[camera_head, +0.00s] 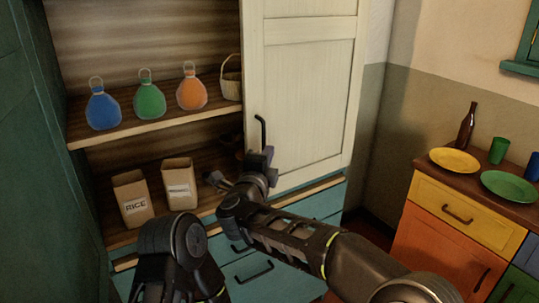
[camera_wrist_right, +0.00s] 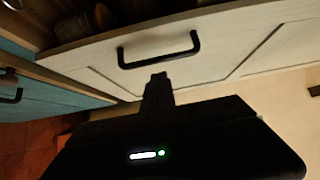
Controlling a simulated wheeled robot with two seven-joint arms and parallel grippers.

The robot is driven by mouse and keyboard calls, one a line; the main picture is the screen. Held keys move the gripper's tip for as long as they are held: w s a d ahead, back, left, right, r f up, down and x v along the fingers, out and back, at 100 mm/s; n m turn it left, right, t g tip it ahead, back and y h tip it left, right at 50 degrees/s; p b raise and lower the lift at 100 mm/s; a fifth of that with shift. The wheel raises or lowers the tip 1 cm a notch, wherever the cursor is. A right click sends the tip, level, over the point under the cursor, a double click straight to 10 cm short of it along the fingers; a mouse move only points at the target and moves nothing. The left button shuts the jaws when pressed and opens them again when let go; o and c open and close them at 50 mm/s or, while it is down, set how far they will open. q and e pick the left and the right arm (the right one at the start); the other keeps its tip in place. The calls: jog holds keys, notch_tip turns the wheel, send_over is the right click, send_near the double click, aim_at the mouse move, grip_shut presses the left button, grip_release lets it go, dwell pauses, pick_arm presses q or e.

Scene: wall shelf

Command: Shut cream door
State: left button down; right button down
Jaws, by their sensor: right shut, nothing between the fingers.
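The cream door (camera_head: 309,95) is a tall panelled door covering the right part of the wall cabinet, while the left part stands open to its shelves. Its black bar handle (camera_head: 262,132) is upright near its left edge. In the right wrist view the door (camera_wrist_right: 200,65) crosses the picture with its handle (camera_wrist_right: 160,58). My right gripper (camera_head: 267,157) is shut and empty, just below the handle in the head view. In the right wrist view its fingertips (camera_wrist_right: 158,80) are close beside the handle; I cannot tell whether they touch it. My left gripper is not in view.
Blue (camera_head: 102,108), green (camera_head: 149,101) and orange (camera_head: 191,92) bottles and a basket (camera_head: 231,80) stand on the upper shelf. Two paper bags (camera_head: 134,197) stand below. Teal drawers (camera_head: 311,208) lie under the door. A counter (camera_head: 510,190) with plates is at right.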

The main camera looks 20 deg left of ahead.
jog(key=shift+r, duration=0.1)
notch_tip(320, 180, up, 10)
dwell(0.4)
